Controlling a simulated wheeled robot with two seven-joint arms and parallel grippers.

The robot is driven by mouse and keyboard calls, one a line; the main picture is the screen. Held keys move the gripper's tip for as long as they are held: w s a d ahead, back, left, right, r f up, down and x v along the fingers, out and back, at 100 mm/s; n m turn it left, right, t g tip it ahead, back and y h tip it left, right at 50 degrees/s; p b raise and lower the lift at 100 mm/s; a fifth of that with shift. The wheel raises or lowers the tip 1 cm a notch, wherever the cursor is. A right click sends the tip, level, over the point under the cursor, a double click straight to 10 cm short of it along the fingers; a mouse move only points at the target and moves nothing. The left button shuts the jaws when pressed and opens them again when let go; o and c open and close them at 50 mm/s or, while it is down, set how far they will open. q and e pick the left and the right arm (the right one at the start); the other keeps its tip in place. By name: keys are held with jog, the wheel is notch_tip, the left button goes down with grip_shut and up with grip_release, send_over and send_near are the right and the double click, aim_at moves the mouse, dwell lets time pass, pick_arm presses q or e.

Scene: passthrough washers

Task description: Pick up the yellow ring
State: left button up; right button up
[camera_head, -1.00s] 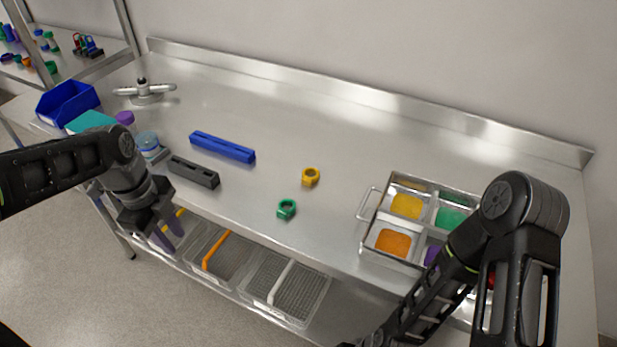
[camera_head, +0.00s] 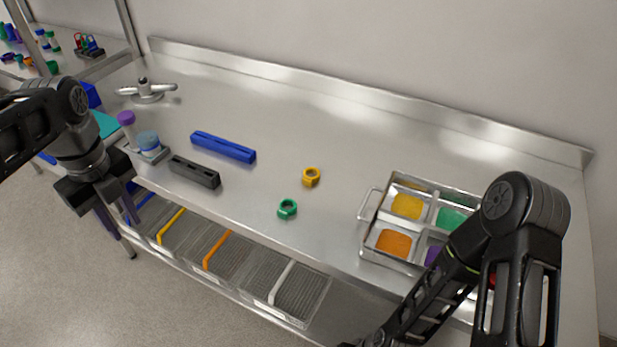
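The yellow ring (camera_head: 311,177) lies on the metal table near the middle, with nothing touching it. A green ring (camera_head: 287,209) lies a little nearer the front edge, below and left of the yellow one. My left gripper (camera_head: 118,217) hangs at the far left, beyond the table's front edge and well away from the yellow ring. Its two fingers point down with a gap between them, and I see nothing held. My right arm crosses the lower right of the view, and its gripper is out of the picture.
A metal tray (camera_head: 366,231) with coloured compartments stands at right, partly behind my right arm. A blue slotted bar (camera_head: 223,147) and a dark slotted block (camera_head: 194,171) lie left of the rings. Clear bins (camera_head: 285,290) sit below. The table behind the rings is clear.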

pick_arm(q)
jog(key=w+d+f+n+h, duration=0.1)
jog(key=d+f+n, duration=0.4)
jog(key=f, duration=0.4)
jog(key=d+f+n+h, duration=0.2)
jog(key=d+f+n, duration=0.1)
jog(key=d+f, duration=0.5)
jog(key=w+d+f+n+h, duration=0.1)
jog(key=d+f+n, duration=0.3)
jog(key=f, duration=0.6)
jog(key=s+d+f+n, duration=0.4)
jog(key=s+f+n, duration=0.3)
jog(key=s+d+f+n, duration=0.5)
jog(key=s+f+n, duration=0.2)
jog(key=shift+s+t, duration=0.3)
jog(key=shift+s, duration=0.1)
